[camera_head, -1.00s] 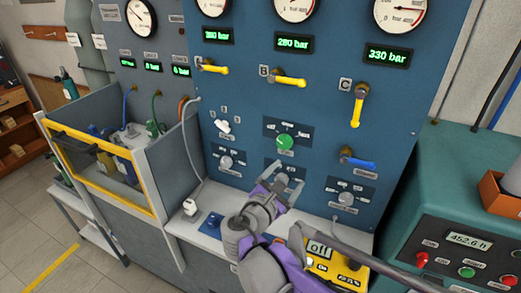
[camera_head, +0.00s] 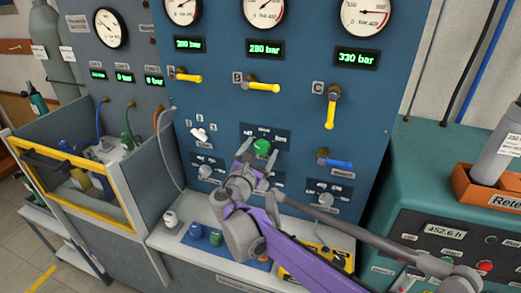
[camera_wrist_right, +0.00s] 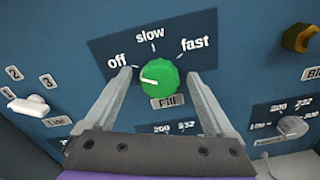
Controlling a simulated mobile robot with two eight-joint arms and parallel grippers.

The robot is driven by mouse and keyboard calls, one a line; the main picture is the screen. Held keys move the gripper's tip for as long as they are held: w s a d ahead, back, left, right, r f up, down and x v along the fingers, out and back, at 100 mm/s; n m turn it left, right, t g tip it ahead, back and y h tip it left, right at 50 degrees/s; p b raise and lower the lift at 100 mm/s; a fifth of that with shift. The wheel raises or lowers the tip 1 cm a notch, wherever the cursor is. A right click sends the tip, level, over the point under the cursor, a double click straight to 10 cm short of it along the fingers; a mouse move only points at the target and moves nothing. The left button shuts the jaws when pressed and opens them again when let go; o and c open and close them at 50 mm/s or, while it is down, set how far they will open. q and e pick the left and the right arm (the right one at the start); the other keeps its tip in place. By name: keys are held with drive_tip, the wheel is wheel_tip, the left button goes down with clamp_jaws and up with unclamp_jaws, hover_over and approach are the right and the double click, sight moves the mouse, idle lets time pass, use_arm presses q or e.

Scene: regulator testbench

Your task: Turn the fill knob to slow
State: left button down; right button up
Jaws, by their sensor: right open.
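The green fill knob (camera_head: 262,147) is on the blue panel, with its "Fill" label below it in the right wrist view. There the knob (camera_wrist_right: 159,77) has a white pointer line facing left, on the side of the "off" mark (camera_wrist_right: 117,62). The "slow" mark (camera_wrist_right: 150,35) is above the knob and "fast" (camera_wrist_right: 195,44) is at upper right. My right gripper (camera_wrist_right: 158,80) is open, one finger on each side of the knob, with a gap visible on both sides. In the head view my right gripper (camera_head: 257,166) is just below the knob. My left gripper is not in view.
A white switch (camera_head: 200,134) is left of the knob. A blue lever valve (camera_head: 335,162) is to its right. Smaller grey knobs (camera_head: 318,199) sit lower on the panel. A shelf below holds small coloured items. A green cabinet (camera_head: 440,170) stands at right.

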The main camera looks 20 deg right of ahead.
drive_tip(key=c, duration=1.4)
drive_tip(key=shift+m, duration=0.3)
drive_tip(key=m+p, duration=0.2)
drive_tip(key=m, duration=0.3)
drive_tip(key=m+p, duration=0.2)
drive_tip(key=m, duration=0.4)
drive_tip(key=o, duration=1.4)
